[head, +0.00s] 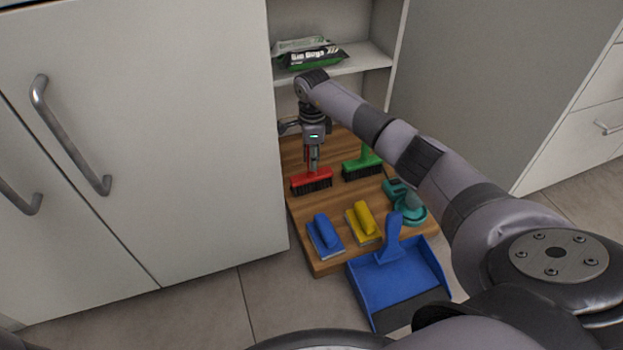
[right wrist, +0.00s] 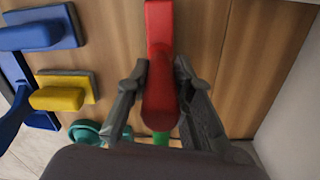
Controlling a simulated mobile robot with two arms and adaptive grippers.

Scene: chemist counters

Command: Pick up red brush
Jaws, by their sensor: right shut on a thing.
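The red brush (head: 311,181) has a red body and dark bristles, and it is at the wooden board (head: 294,208) in the lower cabinet. My right gripper (head: 313,163) comes down on it from above and is shut on its red handle. In the right wrist view the red brush (right wrist: 160,88) is between the two fingers of the gripper (right wrist: 160,80). I cannot tell whether the bristles touch the board. My left gripper is not in view.
A green brush (head: 362,167) stands close to the right. Blue (head: 324,235) and yellow (head: 363,222) scrubbers, a teal tool (head: 409,207) and a blue dustpan (head: 397,277) are nearer. A shelf (head: 361,62) with packets (head: 309,56) is above. Cabinet panels close in both sides.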

